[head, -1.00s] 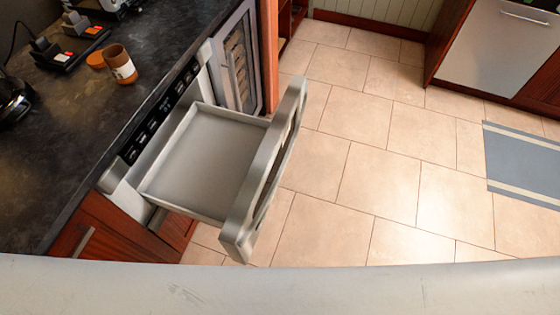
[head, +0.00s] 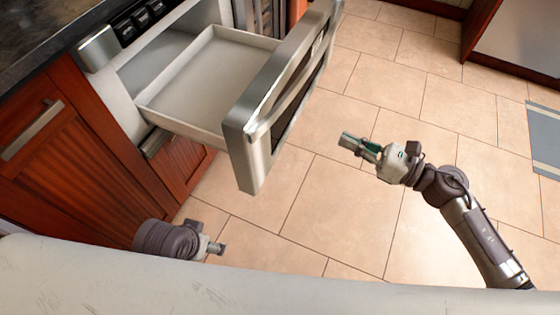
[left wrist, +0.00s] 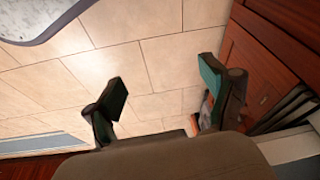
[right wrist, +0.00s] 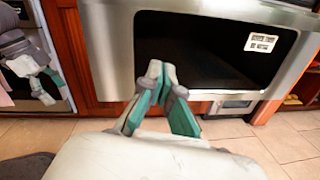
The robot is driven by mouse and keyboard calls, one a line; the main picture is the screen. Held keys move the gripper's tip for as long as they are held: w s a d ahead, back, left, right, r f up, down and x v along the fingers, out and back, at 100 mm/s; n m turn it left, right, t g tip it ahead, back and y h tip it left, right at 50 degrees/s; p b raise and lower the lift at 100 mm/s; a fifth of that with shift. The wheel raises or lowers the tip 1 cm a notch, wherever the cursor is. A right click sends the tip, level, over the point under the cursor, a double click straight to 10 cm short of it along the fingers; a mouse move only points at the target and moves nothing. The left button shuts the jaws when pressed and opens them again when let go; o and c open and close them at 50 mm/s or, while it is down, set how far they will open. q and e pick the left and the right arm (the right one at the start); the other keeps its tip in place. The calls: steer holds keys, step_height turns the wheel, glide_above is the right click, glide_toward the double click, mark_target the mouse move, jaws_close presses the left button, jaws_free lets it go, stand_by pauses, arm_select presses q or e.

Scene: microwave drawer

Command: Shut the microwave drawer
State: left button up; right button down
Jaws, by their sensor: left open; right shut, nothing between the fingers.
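The microwave drawer (head: 205,85) is pulled out from the counter front in the head view, its tray empty. Its steel front panel (head: 250,155) faces right, with a dark window and a long handle. In the right wrist view the drawer front (right wrist: 110,50) fills the upper part, with a dark window and a label. My right gripper (head: 346,140) is to the right of the drawer front, apart from it and pointing toward it. Its fingers are closed and empty in the right wrist view (right wrist: 157,72). My left gripper (left wrist: 158,85) is open and empty over the floor, mostly hidden in the head view.
A wooden cabinet (head: 65,150) with a bar handle stands left of the drawer. A dark countertop (head: 35,35) is at the upper left. Tiled floor (head: 430,95) is clear to the right of the drawer. A grey-blue rug (head: 547,140) lies at the far right.

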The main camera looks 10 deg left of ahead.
mark_target(272, 126)
arm_select(q)
steer(key=shift+s+r+p, duration=0.3)
steer(key=shift+s+r, duration=0.2)
steer(key=shift+s, duration=0.05)
arm_select(e)
steer(key=a+n, duration=0.1)
steer(key=a, duration=0.4)
steer(key=w+a+n+g, duration=0.1)
steer(key=a, duration=0.3)
steer(key=a+n, duration=0.1)
steer(key=a, duration=0.4)
steer(key=shift+w+a+r+n+g, duration=0.15)
steer(key=shift+w+a+n+g, duration=0.15)
steer(key=shift+a+g, duration=0.1)
arm_select(q)
steer(key=shift+w+a, duration=0.1)
